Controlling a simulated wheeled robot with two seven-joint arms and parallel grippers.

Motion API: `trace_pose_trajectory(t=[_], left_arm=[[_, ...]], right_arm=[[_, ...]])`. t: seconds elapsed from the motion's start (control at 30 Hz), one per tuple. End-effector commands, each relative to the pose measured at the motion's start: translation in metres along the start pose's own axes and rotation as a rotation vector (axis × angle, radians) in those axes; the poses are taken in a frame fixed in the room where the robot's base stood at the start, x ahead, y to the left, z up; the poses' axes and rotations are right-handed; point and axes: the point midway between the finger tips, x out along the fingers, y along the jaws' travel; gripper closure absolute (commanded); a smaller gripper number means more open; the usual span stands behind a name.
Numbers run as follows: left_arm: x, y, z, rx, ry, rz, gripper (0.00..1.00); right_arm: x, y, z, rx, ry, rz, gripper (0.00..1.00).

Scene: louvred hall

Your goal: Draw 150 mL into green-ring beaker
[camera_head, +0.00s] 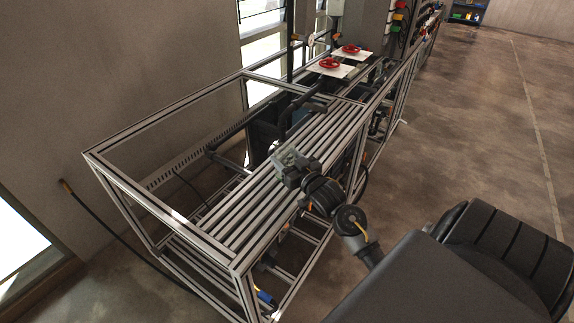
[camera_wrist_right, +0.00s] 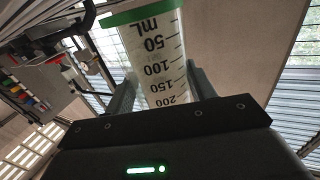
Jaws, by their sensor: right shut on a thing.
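In the right wrist view, a clear beaker (camera_wrist_right: 157,55) with a green ring (camera_wrist_right: 140,14) at its far end stands between my right gripper's (camera_wrist_right: 163,88) two fingers. The gripper is shut on it. Black marks on its wall read 50 mL, 100, 150 and 200, with 50 nearest the ring. I cannot make out any liquid in it. In the head view my right gripper (camera_head: 292,166) is over the slatted metal bench (camera_head: 225,222), near its right side. The beaker is hard to make out there. My left gripper is not in view.
Two red handwheels (camera_head: 329,63) (camera_head: 351,49) sit on white plates farther along the frame. A black bent pipe (camera_head: 286,118) stands beyond my right gripper. Metal uprights and top rails box in the bench's left end. The floor (camera_head: 455,120) to the right is clear.

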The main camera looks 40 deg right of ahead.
Motion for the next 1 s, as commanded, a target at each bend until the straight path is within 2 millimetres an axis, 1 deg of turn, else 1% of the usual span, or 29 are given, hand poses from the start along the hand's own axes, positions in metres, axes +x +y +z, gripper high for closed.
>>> trace_pose_trajectory(t=[0.17,0.3,0.4,0.8,0.83,1.0], left_arm=[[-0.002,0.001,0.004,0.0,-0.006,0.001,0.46],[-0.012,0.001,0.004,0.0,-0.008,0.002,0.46],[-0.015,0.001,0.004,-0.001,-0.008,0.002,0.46],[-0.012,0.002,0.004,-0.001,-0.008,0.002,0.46],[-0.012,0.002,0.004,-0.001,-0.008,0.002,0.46],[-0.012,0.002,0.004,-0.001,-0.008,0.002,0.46]], right_arm=[[0.003,0.003,0.004,-0.001,0.0,0.001,0.67],[0.004,0.004,0.023,0.0,-0.004,0.002,0.67],[0.004,0.004,0.033,-0.001,-0.002,0.001,0.67],[0.004,0.004,0.04,-0.002,0.001,0.001,0.67],[0.004,0.004,0.041,-0.003,0.0,0.001,0.44],[0.004,0.004,0.04,-0.002,0.0,0.001,0.23]])
